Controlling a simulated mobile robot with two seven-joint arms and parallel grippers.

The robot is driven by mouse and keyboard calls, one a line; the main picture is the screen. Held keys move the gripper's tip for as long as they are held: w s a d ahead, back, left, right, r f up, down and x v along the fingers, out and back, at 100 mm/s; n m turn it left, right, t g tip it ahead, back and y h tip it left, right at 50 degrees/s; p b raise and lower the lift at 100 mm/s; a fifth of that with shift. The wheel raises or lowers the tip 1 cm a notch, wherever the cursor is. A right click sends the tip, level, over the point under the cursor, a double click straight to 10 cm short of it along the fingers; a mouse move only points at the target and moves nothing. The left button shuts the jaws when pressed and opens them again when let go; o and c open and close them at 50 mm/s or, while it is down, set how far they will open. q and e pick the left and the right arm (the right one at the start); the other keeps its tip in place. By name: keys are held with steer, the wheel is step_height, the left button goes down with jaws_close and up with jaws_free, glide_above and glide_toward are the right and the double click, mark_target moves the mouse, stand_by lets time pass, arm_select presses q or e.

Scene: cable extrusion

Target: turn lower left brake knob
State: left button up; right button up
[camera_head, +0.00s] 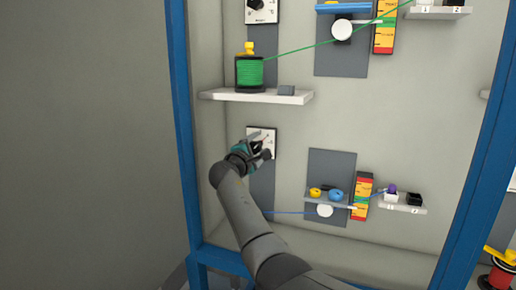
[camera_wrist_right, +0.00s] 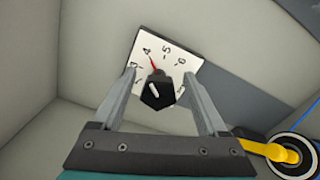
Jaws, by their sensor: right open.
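The lower left brake knob is black with a white mark (camera_wrist_right: 158,92) and sits on a white dial plate (camera_wrist_right: 176,50) with numbers. A red pointer on the dial points close to the 4. In the head view the dial plate (camera_head: 270,134) is on the wall under the shelf, and the knob is mostly hidden by my right gripper (camera_head: 260,146). In the right wrist view my right gripper (camera_wrist_right: 158,76) is open, with one finger on each side of the knob. I cannot tell whether either finger touches it. My left gripper is not in view.
A shelf (camera_head: 285,98) with a green cable spool (camera_head: 249,73) is above the dial. To the right are a grey panel (camera_head: 330,163), a white wheel (camera_head: 324,211) on a blue cable, and a coloured scale (camera_head: 363,195). A blue frame post (camera_head: 181,110) stands left.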

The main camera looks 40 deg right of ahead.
steer(key=shift+s+a, duration=0.25)
steer(key=shift+a, duration=0.25)
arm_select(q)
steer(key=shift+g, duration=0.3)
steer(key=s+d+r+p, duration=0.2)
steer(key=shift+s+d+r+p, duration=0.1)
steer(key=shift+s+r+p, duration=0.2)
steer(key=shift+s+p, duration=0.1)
arm_select(e)
steer(key=v, duration=1.4)
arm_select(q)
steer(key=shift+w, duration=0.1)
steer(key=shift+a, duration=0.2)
